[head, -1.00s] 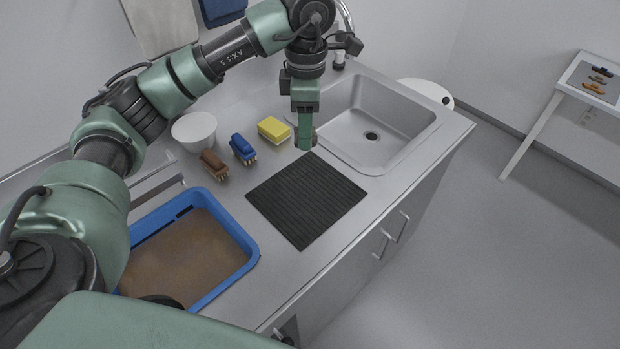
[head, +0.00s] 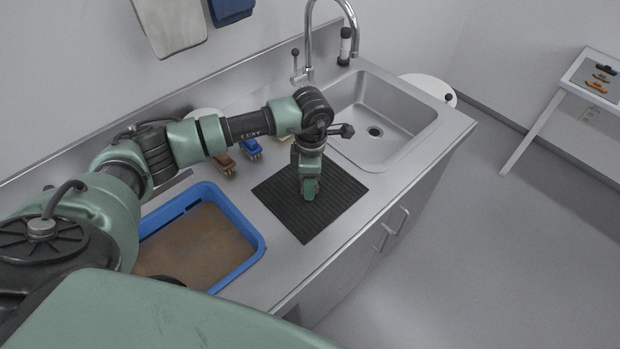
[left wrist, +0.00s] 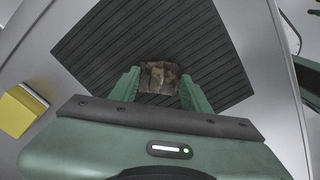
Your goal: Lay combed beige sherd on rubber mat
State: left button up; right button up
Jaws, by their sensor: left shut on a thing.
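The black ribbed rubber mat (head: 268,193) lies on the counter between the blue tub and the sink. It also fills much of the left wrist view (left wrist: 95,50). My left gripper (head: 309,192) points down over the middle of the mat. In the left wrist view, its two green fingers (left wrist: 159,84) are shut on a brownish-beige sherd (left wrist: 158,72) with a rough surface. The sherd is hidden behind the gripper in the head view. I cannot tell whether it touches the mat. My right gripper is not in view.
A blue tub (head: 258,244) of brown water stands at the left of the mat. A blue brush (head: 248,148), a brown brush (head: 222,162) and a yellow sponge (left wrist: 20,110) lie behind it. The sink (head: 385,125) is beyond the mat.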

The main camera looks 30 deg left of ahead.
pick_arm(q)
jog(key=shift+f, duration=0.2)
jog(key=o, duration=1.4)
